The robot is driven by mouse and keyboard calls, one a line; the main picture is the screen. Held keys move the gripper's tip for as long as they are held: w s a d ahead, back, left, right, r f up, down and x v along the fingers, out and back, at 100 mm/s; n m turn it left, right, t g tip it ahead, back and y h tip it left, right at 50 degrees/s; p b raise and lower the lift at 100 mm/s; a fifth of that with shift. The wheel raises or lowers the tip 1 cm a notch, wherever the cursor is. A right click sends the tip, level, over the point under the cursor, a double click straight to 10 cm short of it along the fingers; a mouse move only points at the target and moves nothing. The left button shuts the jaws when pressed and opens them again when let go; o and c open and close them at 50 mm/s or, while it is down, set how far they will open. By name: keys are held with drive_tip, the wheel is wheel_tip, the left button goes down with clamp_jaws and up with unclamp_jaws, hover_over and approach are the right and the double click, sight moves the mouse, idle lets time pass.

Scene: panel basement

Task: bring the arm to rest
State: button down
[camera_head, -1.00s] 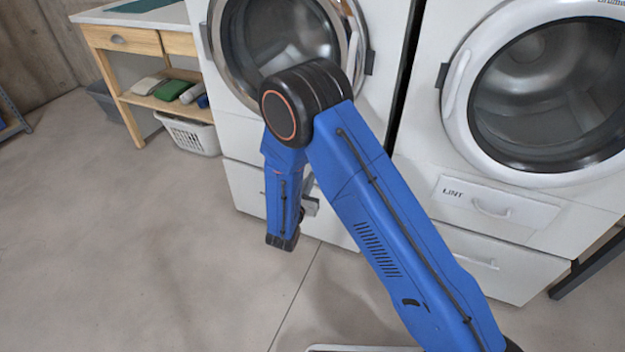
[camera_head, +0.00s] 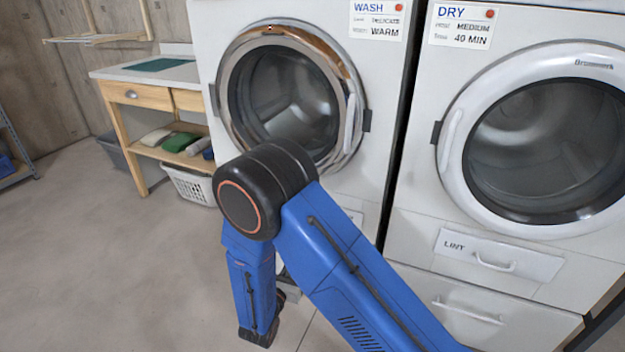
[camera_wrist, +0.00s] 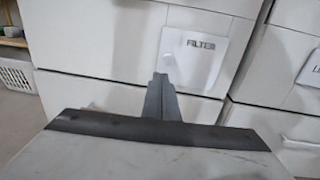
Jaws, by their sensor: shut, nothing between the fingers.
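My gripper (camera_wrist: 161,88) shows in the wrist view as two thin grey fingers pressed together, with nothing between them. It points toward the white front of a machine, near the panel labelled FILTER (camera_wrist: 190,62). I cannot tell the exact gap to it. In the head view my blue arm is bent at a black elbow joint, and the forearm hangs down in front of the washer (camera_head: 370,75). The gripper itself is mostly hidden behind the forearm there.
The dryer (camera_head: 405,215) stands right of the washer; both round doors look shut. At left are a wooden bench (camera_head: 125,93) with folded cloths (camera_head: 180,141) and a white basket (camera_head: 190,187) beneath it. The floor (camera_head: 90,260) at left is clear.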

drive_tip(key=w+d+r+m+g+h, duration=0.1)
drive_tip(key=d+r+m+g+h, duration=0.25)
drive_tip(key=d+r, duration=0.35)
drive_tip(key=d+r+m+g+h, duration=0.25)
drive_tip(key=d+r+m, duration=0.2)
drive_tip(key=d, duration=0.55)
drive_tip(key=s+d+r+m+g, duration=0.3)
drive_tip(key=d+r+m, duration=0.1)
drive_tip(key=d, duration=0.4)
drive_tip(key=s+d+r+m+g, duration=0.3)
drive_tip(key=d+m, duration=0.1)
drive_tip(key=d, duration=0.3)
drive_tip(key=s+d+r+m+g+y, duration=0.4)
drive_tip(key=s+d+m, duration=0.45)
drive_tip(key=s, duration=0.55)
drive_tip(key=s+a+r+m+t+y, duration=0.1)
drive_tip(key=s+r+m+y, duration=0.2)
drive_tip(key=s+m, duration=0.1)
drive_tip(key=s+r+m+t+y, duration=0.2)
drive_tip(key=s+r+m+y, duration=0.1)
drive_tip(key=s, duration=0.4)
drive_tip(key=shift+a+m+y, duration=0.4)
drive_tip(key=shift+m+y, duration=0.1)
drive_tip(key=shift+m, duration=0.15)
drive_tip(key=shift+s, duration=0.1)
